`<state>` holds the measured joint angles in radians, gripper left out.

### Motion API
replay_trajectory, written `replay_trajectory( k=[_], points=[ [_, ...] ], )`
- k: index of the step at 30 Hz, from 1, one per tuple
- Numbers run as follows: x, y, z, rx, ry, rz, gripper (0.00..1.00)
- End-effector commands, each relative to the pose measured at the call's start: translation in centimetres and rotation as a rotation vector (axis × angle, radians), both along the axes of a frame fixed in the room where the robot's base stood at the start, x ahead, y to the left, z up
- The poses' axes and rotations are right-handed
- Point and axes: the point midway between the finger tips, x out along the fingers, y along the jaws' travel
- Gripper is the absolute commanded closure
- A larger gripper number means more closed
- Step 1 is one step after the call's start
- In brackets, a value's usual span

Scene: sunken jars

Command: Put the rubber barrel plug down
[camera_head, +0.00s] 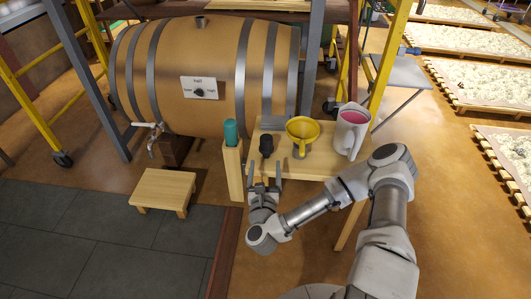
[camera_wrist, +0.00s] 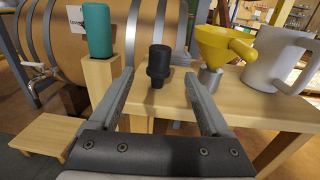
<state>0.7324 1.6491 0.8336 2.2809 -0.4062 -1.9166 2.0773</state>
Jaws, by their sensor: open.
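The black rubber barrel plug (camera_head: 266,145) stands upright on the small wooden table (camera_head: 328,165), near its left end. In the wrist view the plug (camera_wrist: 159,66) shows beyond and between my gripper's fingers, with a wider top and a narrower lower part. My gripper (camera_head: 265,165) is open and empty at the table's near edge. In the wrist view its two fingers (camera_wrist: 160,88) stand wide apart, with no visible contact with the plug.
A yellow funnel (camera_head: 302,132) and a white jug with pink contents (camera_head: 350,132) stand right of the plug. A teal cylinder (camera_head: 231,133) tops a wooden post at left. A large barrel (camera_head: 215,75) lies behind; a low stool (camera_head: 163,189) stands left.

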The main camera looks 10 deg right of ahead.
Motion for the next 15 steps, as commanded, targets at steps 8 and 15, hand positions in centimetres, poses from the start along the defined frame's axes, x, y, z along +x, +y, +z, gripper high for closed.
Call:
replay_trajectory(
  k=[8,15],
  points=[
    [-1.6,0.9,0.3,-0.042,0.007,0.034,0.19],
    [0.6,4.2,1.5,-0.410,0.078,0.300,0.19]
  ],
)
